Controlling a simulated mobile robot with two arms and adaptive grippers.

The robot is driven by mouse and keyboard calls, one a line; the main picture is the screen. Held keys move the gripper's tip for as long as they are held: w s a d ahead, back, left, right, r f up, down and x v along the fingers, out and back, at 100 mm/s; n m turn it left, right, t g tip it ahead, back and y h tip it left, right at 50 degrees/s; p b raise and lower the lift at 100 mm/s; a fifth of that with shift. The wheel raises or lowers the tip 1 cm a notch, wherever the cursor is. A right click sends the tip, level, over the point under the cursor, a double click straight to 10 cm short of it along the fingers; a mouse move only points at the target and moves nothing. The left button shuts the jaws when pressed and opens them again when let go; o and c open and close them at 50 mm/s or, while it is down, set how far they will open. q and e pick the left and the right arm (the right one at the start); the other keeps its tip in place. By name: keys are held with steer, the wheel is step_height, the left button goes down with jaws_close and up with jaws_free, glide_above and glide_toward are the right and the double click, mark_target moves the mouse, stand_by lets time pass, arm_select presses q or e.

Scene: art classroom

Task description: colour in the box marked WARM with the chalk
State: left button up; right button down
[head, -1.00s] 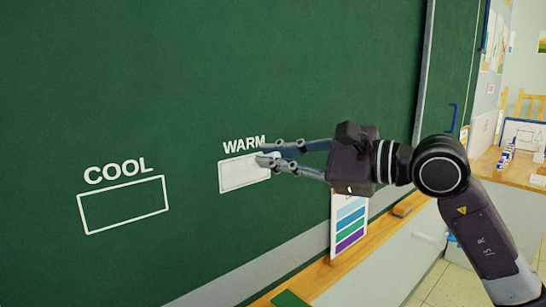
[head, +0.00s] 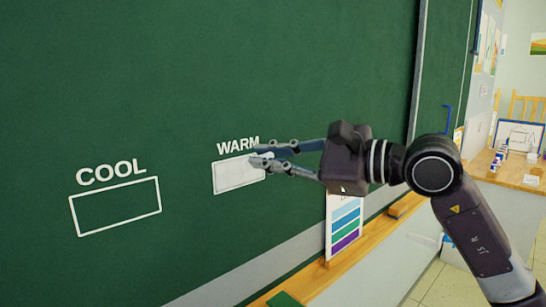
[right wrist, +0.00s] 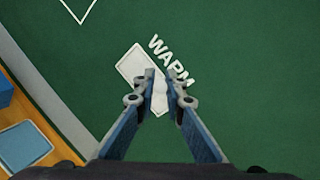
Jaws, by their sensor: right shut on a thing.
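The box marked WARM (head: 236,176) is on the green chalkboard, under its white lettering. Its inside looks pale white across most of its area in the head view, and it also shows pale in the right wrist view (right wrist: 133,66). My right gripper (head: 260,155) is at the box's upper right, its fingers pointing left at the board. It is shut on the chalk, a small white piece (right wrist: 160,95) mostly hidden between the fingers. I cannot tell whether the chalk touches the board. My left gripper is out of view.
A box marked COOL (head: 115,206) lies to the left, outlined in white with a green inside. Below the board runs a wooden ledge (head: 318,279) with a colour-strip card (head: 345,228) standing on it. A table with small items (head: 508,172) stands at the far right.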

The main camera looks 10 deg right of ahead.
steer(key=shift+a, duration=0.1)
steer(key=shift+s+a, duration=0.5)
steer(key=shift+a, duration=0.15)
steer(key=shift+w+d+f, duration=0.1)
steer(key=shift+w+d+b, duration=0.35)
steer(key=shift+w+d, duration=0.05)
steer(key=shift+d, duration=0.25)
steer(key=shift+w+d, duration=0.45)
steer(key=shift+d, duration=0.2)
